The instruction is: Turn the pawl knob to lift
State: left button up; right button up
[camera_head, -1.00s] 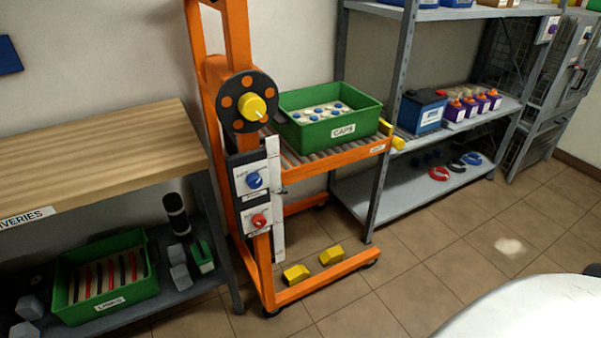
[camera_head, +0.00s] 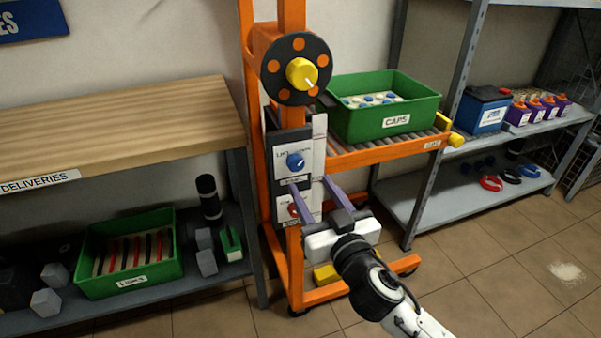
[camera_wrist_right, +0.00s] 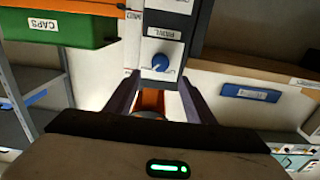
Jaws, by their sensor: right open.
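The blue pawl knob (camera_head: 295,161) sits on a labelled plate on the orange lift's mast. It also shows in the right wrist view (camera_wrist_right: 160,62), just beyond the fingertips, with the lettering upside down. My right gripper (camera_head: 311,185) is open, its two purple fingers reaching towards the panel just below the blue knob. In the wrist view the fingers (camera_wrist_right: 158,80) stand apart on either side below the knob, with nothing between them; whether they touch the panel I cannot tell. A red knob (camera_head: 293,210) lower down is partly hidden by a finger. My left gripper is out of view.
A yellow crank knob on a black disc (camera_head: 302,74) is above the panel. A green CAPS crate (camera_head: 350,120) rests on the roller platform to the right. A wooden DELIVERIES bench (camera_head: 110,130) stands at left, a grey shelf rack (camera_head: 400,208) at right.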

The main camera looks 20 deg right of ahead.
aim_at(297, 165)
jog(key=w, duration=0.8)
jog(key=shift+w+a, duration=0.15)
jog(key=c, duration=1.1)
